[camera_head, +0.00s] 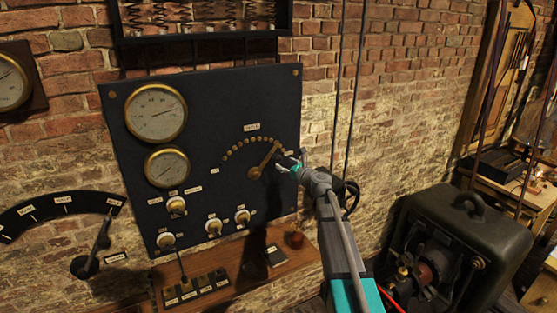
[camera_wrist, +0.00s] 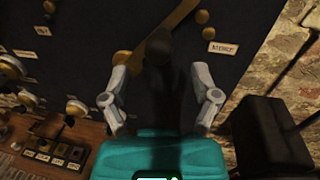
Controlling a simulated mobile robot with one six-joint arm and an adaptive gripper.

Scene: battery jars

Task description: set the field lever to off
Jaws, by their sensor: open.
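On the dark panel, a brass lever (camera_head: 265,160) turns on a round brass pivot below an arc of brass studs (camera_head: 239,146). It points up and right, toward the right end of the arc. Small labels sit at the arc's ends and above it, too small to read surely in the head view. My gripper (camera_head: 288,161) is open just right of the lever. In the wrist view the brass lever (camera_wrist: 150,40) runs diagonally across the panel. A dark knob (camera_wrist: 160,48) stands in front of it, between the spread fingers of my gripper (camera_wrist: 165,88); contact cannot be told.
Two brass gauges (camera_head: 155,111) and several knobs (camera_head: 214,227) fill the panel's left and lower parts. A wooden shelf (camera_head: 215,273) runs below. Another lever (camera_head: 97,246) stands on a black arc plate at lower left. A dark machine (camera_head: 465,235) stands at right.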

